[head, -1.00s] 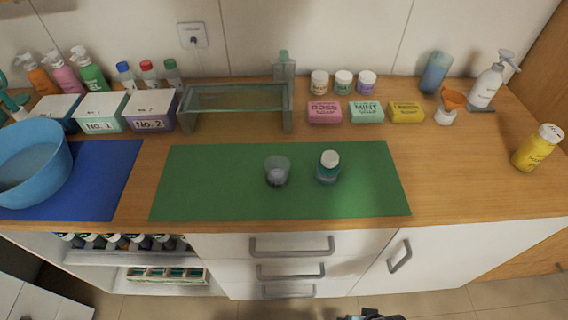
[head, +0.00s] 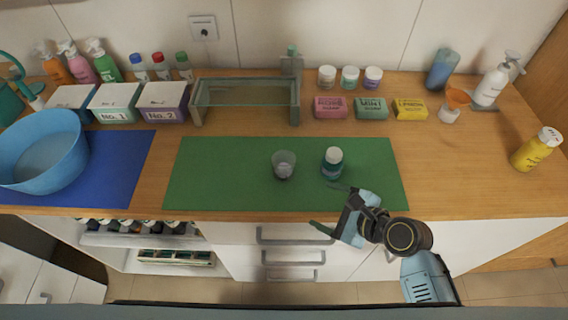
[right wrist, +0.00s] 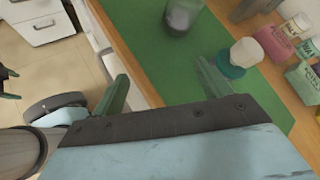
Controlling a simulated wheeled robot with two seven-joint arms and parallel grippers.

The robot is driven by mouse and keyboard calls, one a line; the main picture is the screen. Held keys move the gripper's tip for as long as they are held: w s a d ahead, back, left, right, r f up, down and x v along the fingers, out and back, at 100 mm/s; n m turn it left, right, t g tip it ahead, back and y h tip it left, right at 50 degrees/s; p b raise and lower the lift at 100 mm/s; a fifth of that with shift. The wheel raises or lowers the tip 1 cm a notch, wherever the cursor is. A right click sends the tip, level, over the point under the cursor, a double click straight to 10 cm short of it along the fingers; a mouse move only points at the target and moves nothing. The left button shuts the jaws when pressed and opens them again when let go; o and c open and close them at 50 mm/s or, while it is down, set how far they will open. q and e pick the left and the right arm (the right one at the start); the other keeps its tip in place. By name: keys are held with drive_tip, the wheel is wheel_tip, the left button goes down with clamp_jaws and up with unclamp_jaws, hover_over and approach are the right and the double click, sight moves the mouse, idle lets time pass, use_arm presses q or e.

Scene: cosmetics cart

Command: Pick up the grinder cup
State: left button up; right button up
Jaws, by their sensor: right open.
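A small clear cup with a greyish base, which I take as the grinder cup (head: 284,165), stands upright on the green mat (head: 230,190). It also shows, cut off, at the top of the right wrist view (right wrist: 181,14). My right gripper (head: 331,207) is open and empty at the mat's front edge, in front of and right of the cup, not touching it. Its fingers also show in the right wrist view (right wrist: 160,72). A dark part with a green tip at that view's left edge (right wrist: 8,84) may be my left gripper; its state is unclear.
A teal jar with a white lid (head: 332,165) stands just right of the cup, close to the right gripper. A glass-topped stand (head: 246,95) and soap boxes (head: 371,108) are behind. A blue basin (head: 42,155) is left. The mat's left part is clear.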

sight(292, 171)
drive_tip(key=w+m, duration=0.1)
drive_tip(key=m, duration=0.1)
drive_tip(key=w+r+m+t, duration=0.1)
drive_tip(key=w+m, duration=0.1)
drive_tip(key=m, duration=0.1)
drive_tip(key=shift+a+r+m+y, duration=0.3)
drive_tip(key=shift+a+r+y, duration=0.1)
drive_tip(key=shift+w+a+t, duration=0.15)
drive_tip(key=shift+w+t, duration=0.1)
drive_tip(key=shift+t, duration=0.05)
drive_tip(key=shift+m, duration=0.3)
drive_tip(key=b+x, duration=0.1)
drive_tip(key=x, duration=0.6)
drive_tip(key=shift+w+a+f, duration=0.1)
drive_tip(key=shift+w+a, duration=0.05)
drive_tip(key=shift+a, duration=0.05)
drive_tip(key=shift+r+b+x, duration=0.15)
drive_tip(key=shift+b+x, duration=0.1)
drive_tip(key=shift+x, duration=1.1)
drive_tip(key=shift+r+b+x, duration=0.1)
drive_tip(key=shift+b+x, duration=0.1)
drive_tip(key=shift+x, duration=1.2)
drive_tip(key=c, duration=1.2)
